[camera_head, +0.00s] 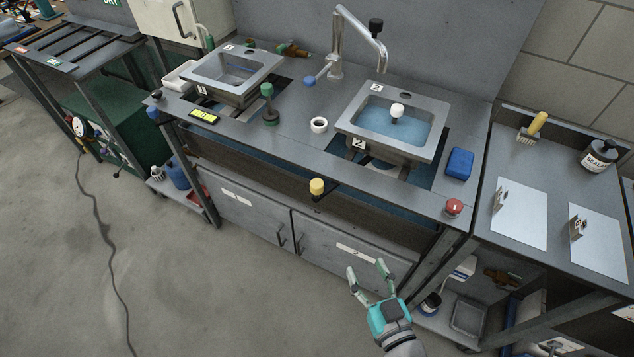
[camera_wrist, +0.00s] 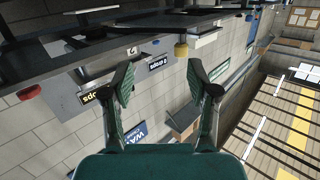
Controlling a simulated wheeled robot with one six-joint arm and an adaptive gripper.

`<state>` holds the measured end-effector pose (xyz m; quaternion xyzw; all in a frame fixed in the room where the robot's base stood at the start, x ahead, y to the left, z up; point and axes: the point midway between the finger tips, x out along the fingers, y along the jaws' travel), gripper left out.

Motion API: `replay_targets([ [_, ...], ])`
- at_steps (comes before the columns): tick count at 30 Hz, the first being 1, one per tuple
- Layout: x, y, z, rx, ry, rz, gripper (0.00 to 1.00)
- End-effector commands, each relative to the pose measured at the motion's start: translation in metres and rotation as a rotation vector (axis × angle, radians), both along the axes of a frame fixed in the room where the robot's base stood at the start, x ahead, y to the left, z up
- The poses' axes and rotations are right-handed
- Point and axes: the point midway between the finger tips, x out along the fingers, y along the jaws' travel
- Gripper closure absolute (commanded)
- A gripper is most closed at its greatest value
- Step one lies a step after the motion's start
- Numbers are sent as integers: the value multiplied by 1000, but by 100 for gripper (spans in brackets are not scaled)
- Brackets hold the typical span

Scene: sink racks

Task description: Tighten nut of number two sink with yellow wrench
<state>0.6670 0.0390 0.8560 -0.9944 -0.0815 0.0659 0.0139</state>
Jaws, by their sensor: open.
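The number two sink (camera_head: 435,115) is a steel basin with blue water and a white-topped plug, set in the right part of the bench. Its nut is not visible. No yellow wrench can be made out for certain. A yellow knob-like piece (camera_head: 317,187) sits on a dark fitting at the bench's front edge; a yellow piece also shows in the wrist view (camera_wrist: 181,50). My gripper (camera_head: 367,268) is open and empty, in front of the lower cabinets, below and right of the yellow piece. Its spread fingers show in the wrist view (camera_wrist: 158,80).
The number one sink (camera_head: 265,62) is at the back left. A green-handled tool (camera_head: 268,105), white ring (camera_head: 319,125), blue block (camera_head: 460,163) and red knob (camera_head: 454,207) are on the bench. A yellow-handled brush (camera_head: 535,125) lies on the right table. Floor at left is mostly clear.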

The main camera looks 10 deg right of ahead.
Motion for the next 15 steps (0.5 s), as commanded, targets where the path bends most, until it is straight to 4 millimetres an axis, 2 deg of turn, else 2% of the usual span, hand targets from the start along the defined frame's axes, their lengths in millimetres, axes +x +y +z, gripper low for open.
replay_targets([
  [1,19,6,8,3,-23,22,41],
  [6,68,25,31,3,-79,103,41],
  [10,92,36,47,0,-111,153,41],
  [15,106,44,57,-5,-134,183,41],
])
